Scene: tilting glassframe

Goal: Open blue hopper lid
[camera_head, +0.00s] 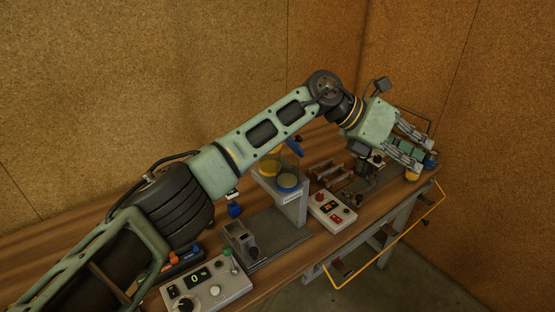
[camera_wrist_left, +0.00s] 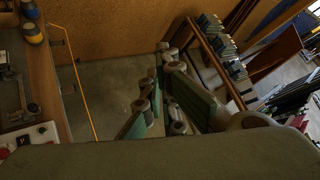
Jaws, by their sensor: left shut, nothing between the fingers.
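A hopper unit (camera_head: 292,203) with a grey front stands on the bench in the head view. Its top has a round part with a blue rim and yellow middle (camera_head: 287,181), and a yellow round part (camera_head: 270,166) behind it. A small dark blue piece (camera_head: 294,146) sits above them, close under my arm. I cannot tell whether it is the blue lid. My left gripper (camera_head: 424,149) is well to the right of the hopper, shut and empty, above the bench's right end. Its fingers (camera_wrist_left: 165,95) show in the left wrist view, away from the hopper. My right gripper is out of view.
A control box (camera_head: 207,286) and a red-buttoned box (camera_head: 332,210) stand along the bench's front. A yellow-and-blue container (camera_wrist_left: 33,32) stands near the bench edge. An orange outline (camera_head: 402,232) hangs beside the bench. My left arm crosses above the bench, partly covering the hopper area.

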